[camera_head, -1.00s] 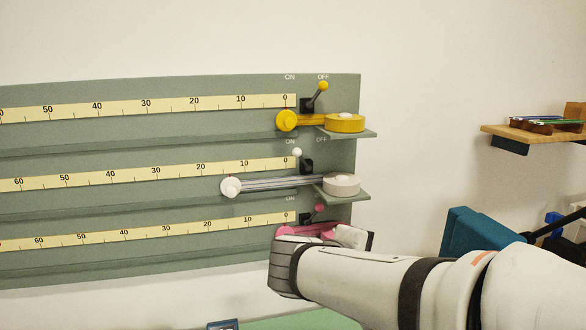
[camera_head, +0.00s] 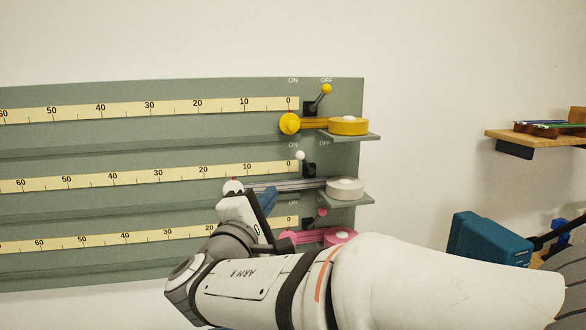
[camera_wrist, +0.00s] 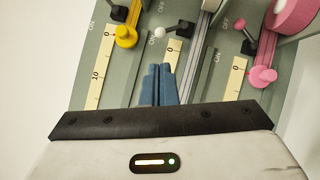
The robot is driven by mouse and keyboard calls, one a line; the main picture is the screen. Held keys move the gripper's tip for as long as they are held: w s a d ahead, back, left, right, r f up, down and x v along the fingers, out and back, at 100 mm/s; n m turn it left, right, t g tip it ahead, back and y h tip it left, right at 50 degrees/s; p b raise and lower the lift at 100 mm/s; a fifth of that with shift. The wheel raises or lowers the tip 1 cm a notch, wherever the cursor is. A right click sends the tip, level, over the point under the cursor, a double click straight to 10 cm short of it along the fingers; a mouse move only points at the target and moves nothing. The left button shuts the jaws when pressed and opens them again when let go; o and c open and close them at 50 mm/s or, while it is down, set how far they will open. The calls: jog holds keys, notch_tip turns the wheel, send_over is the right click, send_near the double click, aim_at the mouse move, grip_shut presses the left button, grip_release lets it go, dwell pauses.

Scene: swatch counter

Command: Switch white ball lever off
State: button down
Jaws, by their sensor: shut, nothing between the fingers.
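The white ball lever (camera_head: 300,156) is in the middle row of the green panel, its ball tilted left toward the ON side. In the wrist view the white ball (camera_wrist: 159,32) shows just beyond my fingertips. My gripper (camera_head: 270,190), with blue fingers shut and empty, is in front of the middle row, below and left of the ball and apart from it. It also shows in the wrist view (camera_wrist: 159,68). The white knob (camera_head: 233,187) is partly hidden behind my gripper, and the white round piece (camera_head: 345,189) sits on its ledge to the right.
The yellow lever (camera_head: 326,88) above leans right toward OFF. The pink lever (camera_head: 322,213) below also leans right, near my arm. Ledges stick out under the round pieces. A wooden shelf (camera_head: 500,135) and a teal box (camera_head: 488,238) are at the right.

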aim_at(299, 158)
jog(key=p+x, duration=0.4)
jog(key=x, duration=0.8)
jog(key=shift+w+d+r, duration=0.15)
jog(key=shift+w+d, duration=0.05)
jog(key=shift+w, duration=0.15)
jog(key=shift+w+d+p, duration=0.15)
jog(key=shift+w+p, duration=0.25)
jog(key=shift+w, duration=0.2)
